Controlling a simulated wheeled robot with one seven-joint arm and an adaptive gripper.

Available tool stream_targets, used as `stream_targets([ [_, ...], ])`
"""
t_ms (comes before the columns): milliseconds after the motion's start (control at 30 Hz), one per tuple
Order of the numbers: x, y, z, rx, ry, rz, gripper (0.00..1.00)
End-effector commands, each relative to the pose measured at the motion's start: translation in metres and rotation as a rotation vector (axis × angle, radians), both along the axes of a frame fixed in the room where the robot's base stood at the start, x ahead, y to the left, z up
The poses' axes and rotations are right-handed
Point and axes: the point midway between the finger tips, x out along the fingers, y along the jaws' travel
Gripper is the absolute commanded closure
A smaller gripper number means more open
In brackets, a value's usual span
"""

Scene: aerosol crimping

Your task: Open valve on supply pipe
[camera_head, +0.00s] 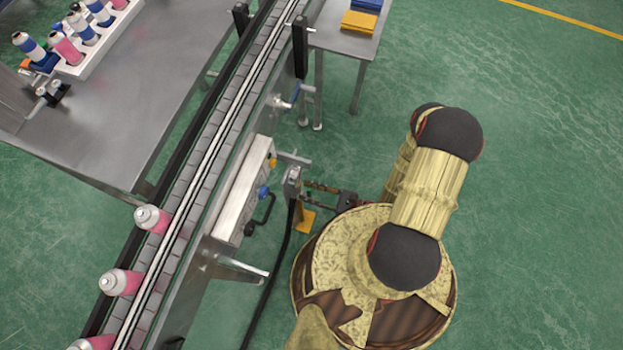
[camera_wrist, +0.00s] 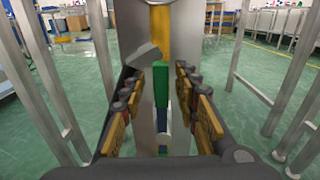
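My gripper (camera_head: 309,192) reaches left from my arm in the head view, close to a grey upright fitting (camera_head: 292,183) beside the conveyor. In the wrist view my gripper (camera_wrist: 158,78) is open, with yellow-padded fingers apart on the left and right. Between them, farther forward, is a grey upright with a yellow piece (camera_wrist: 160,32), a green piece (camera_wrist: 161,85) and blue below. A grey lever-like part (camera_wrist: 142,54) slants beside them. I cannot tell which of these is the supply pipe's valve handle, or whether a finger touches anything.
The conveyor (camera_head: 213,133) runs diagonally with pink cans (camera_head: 152,218) on it. A blue knob (camera_head: 263,192) sits on its side box, and a black hose (camera_head: 274,275) hangs below the grey fitting. Metal legs (camera_wrist: 295,90) flank my gripper. Green floor is clear at right.

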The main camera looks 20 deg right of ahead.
Motion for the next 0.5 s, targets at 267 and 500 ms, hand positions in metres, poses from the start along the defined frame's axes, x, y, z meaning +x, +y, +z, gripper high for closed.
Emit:
stream_targets([
  [267, -0.002, -0.005, 0.0, 0.0, 0.0, -0.003, 0.69],
  [500, -0.014, -0.023, 0.0, 0.0, -0.001, -0.006, 0.69],
])
